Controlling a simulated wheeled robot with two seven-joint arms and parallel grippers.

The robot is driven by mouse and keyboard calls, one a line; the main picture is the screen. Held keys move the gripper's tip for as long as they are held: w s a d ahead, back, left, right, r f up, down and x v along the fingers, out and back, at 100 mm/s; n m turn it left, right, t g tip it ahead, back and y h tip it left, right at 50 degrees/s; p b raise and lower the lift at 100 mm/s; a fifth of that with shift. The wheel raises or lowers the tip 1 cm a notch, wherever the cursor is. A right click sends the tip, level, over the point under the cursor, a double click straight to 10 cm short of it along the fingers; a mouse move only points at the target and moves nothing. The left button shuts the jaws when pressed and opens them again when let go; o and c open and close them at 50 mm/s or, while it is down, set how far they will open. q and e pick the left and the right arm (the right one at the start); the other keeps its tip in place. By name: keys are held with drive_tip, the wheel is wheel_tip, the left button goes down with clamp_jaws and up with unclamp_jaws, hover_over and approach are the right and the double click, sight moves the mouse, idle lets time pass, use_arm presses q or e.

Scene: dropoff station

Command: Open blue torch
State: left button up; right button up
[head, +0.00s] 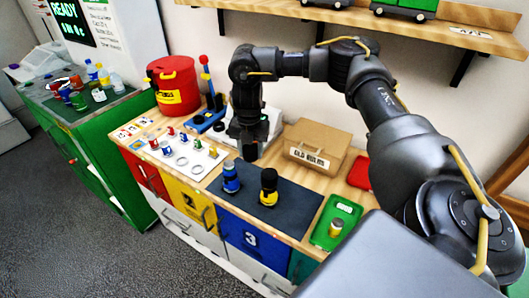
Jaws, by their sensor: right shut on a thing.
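A blue torch (231,180) stands upright on the dark mat (290,212) on the bench. A yellow and black torch (268,187) stands upright to its right on the same mat. My right gripper (250,150) points down just behind and above the blue torch, to its right in the picture. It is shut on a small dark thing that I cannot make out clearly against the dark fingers. The blue torch appears to stand free of the gripper. My left gripper is out of view.
A cardboard box (335,140) and a red tray (358,172) stand behind. A red bucket (174,85) and a white board (160,145) with small parts are at the left.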

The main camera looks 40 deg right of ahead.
drive_tip(key=shift+d+f+n, duration=0.4)
drive_tip(key=shift+f, duration=0.15)
drive_tip(key=shift+d+f+n+b, duration=0.15)
drive_tip(key=shift+d+n+b, duration=0.05)
drive_tip(key=shift+n+b, duration=0.1)
hover_over(255, 179)
wheel_tip(255, 179, down, 6)
drive_tip(key=shift+r, duration=0.1)
wheel_tip(255, 179, down, 4)
drive_tip(key=shift+a+r, duration=0.1)
drive_tip(key=shift+f, duration=0.25)
drive_tip(key=shift+b, duration=0.3)
drive_tip(key=o, duration=1.1)
drive_tip(key=shift+f, duration=0.1)
